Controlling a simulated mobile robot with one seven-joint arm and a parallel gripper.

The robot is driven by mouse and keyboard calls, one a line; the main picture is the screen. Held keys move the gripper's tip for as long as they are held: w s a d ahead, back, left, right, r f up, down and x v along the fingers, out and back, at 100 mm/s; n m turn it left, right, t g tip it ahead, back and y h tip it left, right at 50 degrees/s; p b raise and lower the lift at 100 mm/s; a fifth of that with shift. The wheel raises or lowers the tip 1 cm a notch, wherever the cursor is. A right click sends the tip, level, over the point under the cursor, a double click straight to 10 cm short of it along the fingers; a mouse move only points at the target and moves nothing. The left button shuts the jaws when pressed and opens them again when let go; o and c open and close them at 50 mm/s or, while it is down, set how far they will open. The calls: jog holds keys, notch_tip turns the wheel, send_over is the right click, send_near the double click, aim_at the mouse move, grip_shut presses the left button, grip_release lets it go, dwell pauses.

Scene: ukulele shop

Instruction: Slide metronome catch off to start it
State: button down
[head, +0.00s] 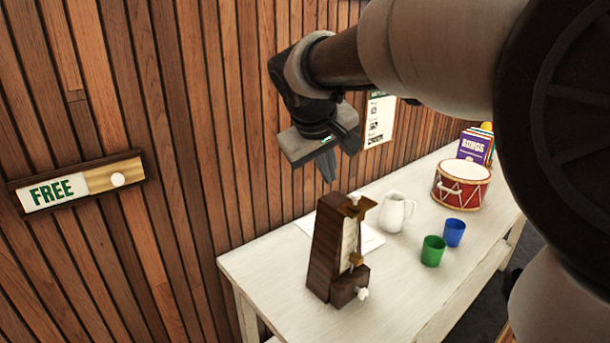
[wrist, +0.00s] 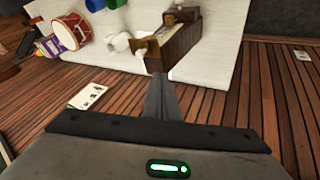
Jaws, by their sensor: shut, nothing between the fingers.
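The metronome (head: 325,252) is a dark wooden tapered case standing upright on the white table. A brass catch (head: 357,207) sits at its top, with a pale pendulum face below it and a white knob (head: 361,293) low at its front. In the wrist view the metronome (wrist: 183,45) and the brass catch (wrist: 146,47) lie just beyond my fingertips. My gripper (head: 328,178) is shut and empty, pointing down above and slightly left of the metronome's top. In the wrist view my gripper (wrist: 158,76) appears close to the catch; I cannot tell whether they touch.
The white table (head: 275,270) also holds a white jug (head: 395,213), a green cup (head: 432,251), a blue cup (head: 454,233), a red drum (head: 461,186) and books (head: 474,147). A wooden slat wall (head: 190,130) with a FREE sign (head: 53,192) stands close behind.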

dwell(0.3)
send_over(346, 213)
jog(key=shift+s+f, duration=0.1)
jog(key=shift+f, duration=4.35)
